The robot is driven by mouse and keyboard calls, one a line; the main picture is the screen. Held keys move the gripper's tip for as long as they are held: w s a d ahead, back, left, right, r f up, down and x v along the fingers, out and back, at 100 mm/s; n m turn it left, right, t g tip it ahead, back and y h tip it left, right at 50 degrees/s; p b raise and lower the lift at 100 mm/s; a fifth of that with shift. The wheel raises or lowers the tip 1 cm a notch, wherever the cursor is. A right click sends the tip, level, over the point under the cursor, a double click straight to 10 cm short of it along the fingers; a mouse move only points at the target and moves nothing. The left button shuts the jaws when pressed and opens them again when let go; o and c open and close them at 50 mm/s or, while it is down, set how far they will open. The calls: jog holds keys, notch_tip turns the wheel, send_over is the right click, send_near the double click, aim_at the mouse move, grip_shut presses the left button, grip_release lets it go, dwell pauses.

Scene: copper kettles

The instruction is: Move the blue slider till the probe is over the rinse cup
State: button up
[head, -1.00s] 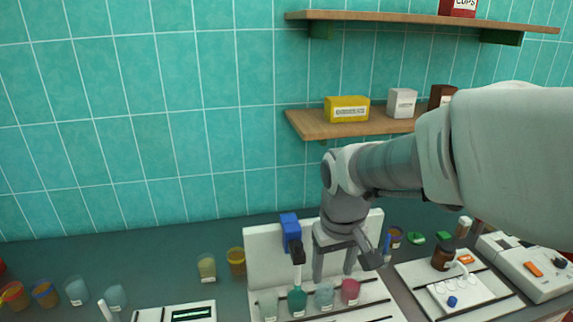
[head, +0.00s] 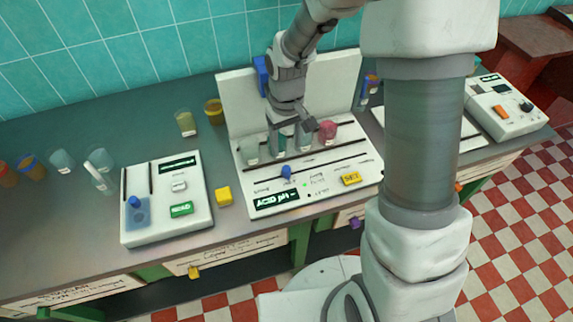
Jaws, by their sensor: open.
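The acid pH station (head: 243,100) has a white back panel and a white front deck. A blue block (head: 261,75) sits at the panel, partly hidden behind my gripper; the probe is hidden from here. A blue knob (head: 287,171) stands on the deck in front of the cups. The cups stand in a row: a pale green one (head: 250,151), a teal one (head: 277,148), a pale blue one (head: 304,139) and a pink one (head: 327,131). I cannot read which is the rinse cup. My gripper (head: 293,133) is open, pointing down over the middle cups, behind the knob.
A white unit with a green READ button (head: 181,209) stands at the left, with a yellow block (head: 223,195) beside it. A yellow SET button (head: 351,179) is on the deck's right. Loose beakers (head: 62,160) stand at the far left. My arm hides part of the right counter.

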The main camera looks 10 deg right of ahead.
aim_at(287, 169)
notch_tip(287, 169, down, 10)
jog(key=shift+r, duration=0.1)
dwell(0.4)
grip_shut()
dwell(1.2)
